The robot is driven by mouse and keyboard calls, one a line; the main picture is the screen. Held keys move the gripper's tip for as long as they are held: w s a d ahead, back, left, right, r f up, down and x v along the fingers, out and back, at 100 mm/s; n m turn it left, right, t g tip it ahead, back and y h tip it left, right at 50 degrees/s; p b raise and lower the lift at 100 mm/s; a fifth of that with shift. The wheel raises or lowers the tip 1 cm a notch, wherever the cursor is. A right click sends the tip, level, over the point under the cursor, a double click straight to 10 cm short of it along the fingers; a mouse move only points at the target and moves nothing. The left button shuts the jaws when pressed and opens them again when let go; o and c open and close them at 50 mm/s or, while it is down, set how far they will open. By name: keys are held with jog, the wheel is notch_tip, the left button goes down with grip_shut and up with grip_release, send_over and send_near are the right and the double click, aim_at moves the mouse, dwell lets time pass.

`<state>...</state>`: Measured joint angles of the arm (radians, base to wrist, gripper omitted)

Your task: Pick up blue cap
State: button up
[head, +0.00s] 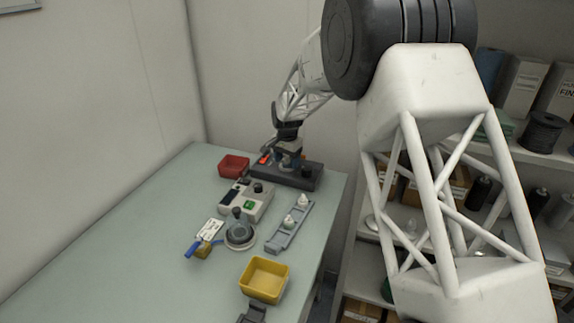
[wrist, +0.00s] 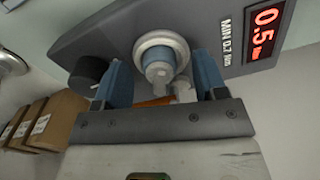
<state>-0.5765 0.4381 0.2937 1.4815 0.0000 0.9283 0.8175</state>
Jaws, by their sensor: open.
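My gripper (head: 287,148) is at the far end of the table, over a dark tester (head: 305,178) with a red display. In the wrist view my gripper (wrist: 161,62) has two blue fingers set apart, one on each side of a short pale grey-blue cylinder (wrist: 159,68). The cylinder sits in a light metal ring (wrist: 176,40) on the tester. I cannot tell whether this cylinder is the blue cap, or whether the fingers touch it. The tester's display (wrist: 266,31) reads 0.5. No clearly blue cap shows in the head view; the gripper hides part of the tester.
A red bin (head: 233,161) stands left of the tester. A grey control box (head: 257,211), a round grey fixture (head: 240,240), a rail with white pieces (head: 279,242) and a yellow bin (head: 263,291) lie nearer. A blue-handled brass part (head: 203,250) is left. The table's left side is clear.

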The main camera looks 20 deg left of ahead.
dwell(0.4)
jog(key=c, duration=0.8)
jog(key=shift+o, duration=0.2)
jog(key=shift+r, duration=0.8)
notch_tip(320, 180, up, 2)
jog(key=shift+r, duration=0.1)
jog(key=s+d+r, duration=0.1)
jog(key=s+d, duration=0.7)
jog(key=s, duration=0.5)
jog(key=shift+s+d, duration=0.2)
jog(key=shift+d, duration=0.05)
jog(key=shift+r, duration=0.1)
